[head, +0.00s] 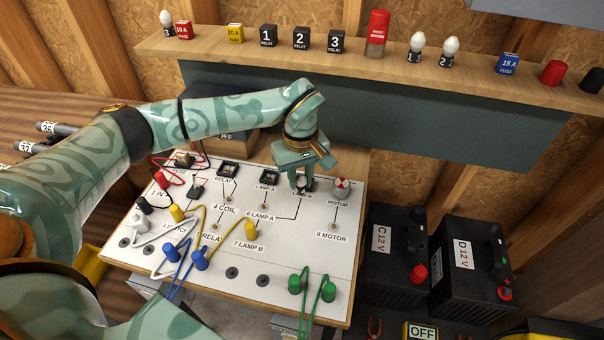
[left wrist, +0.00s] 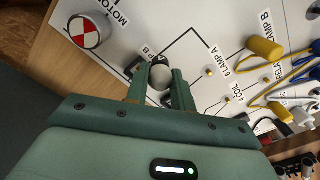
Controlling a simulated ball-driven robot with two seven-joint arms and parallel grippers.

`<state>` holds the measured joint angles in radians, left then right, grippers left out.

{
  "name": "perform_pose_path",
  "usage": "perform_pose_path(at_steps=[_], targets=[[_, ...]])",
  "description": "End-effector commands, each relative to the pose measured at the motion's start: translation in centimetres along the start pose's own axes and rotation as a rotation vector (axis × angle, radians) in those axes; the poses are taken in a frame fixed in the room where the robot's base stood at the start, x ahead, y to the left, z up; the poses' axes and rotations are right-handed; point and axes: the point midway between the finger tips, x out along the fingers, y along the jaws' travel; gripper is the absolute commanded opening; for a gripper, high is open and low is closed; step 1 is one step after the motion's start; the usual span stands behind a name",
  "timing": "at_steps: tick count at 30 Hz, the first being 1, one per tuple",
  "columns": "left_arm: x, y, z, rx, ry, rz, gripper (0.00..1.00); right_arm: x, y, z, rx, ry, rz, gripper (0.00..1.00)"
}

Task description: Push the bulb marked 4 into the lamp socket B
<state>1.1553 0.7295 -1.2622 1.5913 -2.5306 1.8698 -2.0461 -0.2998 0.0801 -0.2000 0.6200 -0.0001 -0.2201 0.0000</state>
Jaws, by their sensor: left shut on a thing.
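My left gripper (head: 302,184) is over the lamp B socket on the white board, pointing down. It is shut on a white bulb (head: 301,181), which also shows between the two fingers in the left wrist view (left wrist: 160,77). No number on the bulb can be read. The dark lamp B socket (head: 310,186) is mostly hidden by the gripper and bulb; the "B" label shows beside it. I cannot tell how deep the bulb sits in it. My right gripper is in neither view.
The white board (head: 325,262) carries the lamp A socket (head: 269,177), a motor (head: 341,188) and several coloured plugs with wires. A shelf (head: 200,39) behind holds bulbs, relays and fuses. Black batteries (head: 470,265) stand right of the board.

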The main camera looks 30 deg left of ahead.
Motion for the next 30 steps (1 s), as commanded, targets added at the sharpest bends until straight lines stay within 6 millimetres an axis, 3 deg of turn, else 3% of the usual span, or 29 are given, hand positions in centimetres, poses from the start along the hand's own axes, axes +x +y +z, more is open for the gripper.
perform_pose_path(at_steps=[4, 18, 30], targets=[[2.0, 0.0, 0.0, 0.0, -0.002, -0.002, 0.0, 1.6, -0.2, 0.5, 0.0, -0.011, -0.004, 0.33], [1.5, 2.3, -3.2, -0.002, 0.002, 0.001, 0.0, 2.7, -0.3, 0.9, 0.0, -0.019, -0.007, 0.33], [1.4, 2.7, -3.7, 0.0, 0.001, 0.001, 0.0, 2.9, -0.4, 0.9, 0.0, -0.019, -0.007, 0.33]])
